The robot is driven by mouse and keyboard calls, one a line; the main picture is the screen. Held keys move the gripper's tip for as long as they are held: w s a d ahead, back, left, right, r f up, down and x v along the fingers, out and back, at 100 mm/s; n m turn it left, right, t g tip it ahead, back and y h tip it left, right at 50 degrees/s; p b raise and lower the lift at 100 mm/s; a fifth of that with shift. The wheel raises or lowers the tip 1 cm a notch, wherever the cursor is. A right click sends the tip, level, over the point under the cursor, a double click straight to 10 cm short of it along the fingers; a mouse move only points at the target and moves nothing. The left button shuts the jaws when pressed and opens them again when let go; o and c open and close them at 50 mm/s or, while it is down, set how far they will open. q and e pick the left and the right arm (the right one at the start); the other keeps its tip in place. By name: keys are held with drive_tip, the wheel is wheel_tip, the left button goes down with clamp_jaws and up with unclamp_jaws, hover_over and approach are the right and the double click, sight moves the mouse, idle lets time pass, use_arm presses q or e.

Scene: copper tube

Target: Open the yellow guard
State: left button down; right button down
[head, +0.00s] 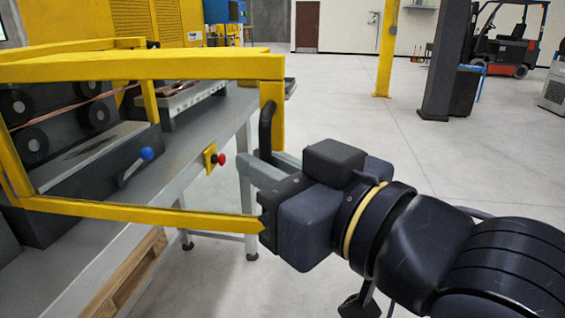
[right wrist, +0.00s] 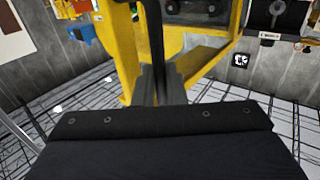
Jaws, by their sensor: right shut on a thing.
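The yellow guard (head: 185,68) is a frame of yellow bars at the left of the head view, over a grey machine bench. Its yellow post also shows in the right wrist view (right wrist: 123,52). A black handle (head: 266,130) is fixed at the guard's near right corner; it shows upright in the right wrist view (right wrist: 155,38). My right gripper (head: 258,163) is shut on the handle, its grey fingers around the bar. The fingers show in the right wrist view, partly hiding the handle. My left gripper is in neither view.
The bench (head: 192,165) carries rollers (head: 33,142), a blue-knobbed lever (head: 145,154) and a red button on a yellow plate (head: 217,159). A wooden pallet (head: 130,272) lies beneath. Open floor lies right, with a yellow post (head: 386,50), dark column (head: 444,60) and forklift (head: 510,48) far off.

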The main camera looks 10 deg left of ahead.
drive_tip(key=shift+s+a, duration=0.1)
drive_tip(key=shift+s, duration=0.75)
drive_tip(key=c, duration=1.6)
unclamp_jaws()
drive_tip(key=shift+c, duration=0.2)
drive_tip(key=v, duration=0.7)
drive_tip(key=shift+s+d+b, duration=0.2)
drive_tip(key=shift+d+b, duration=0.1)
drive_tip(key=shift+d, duration=0.05)
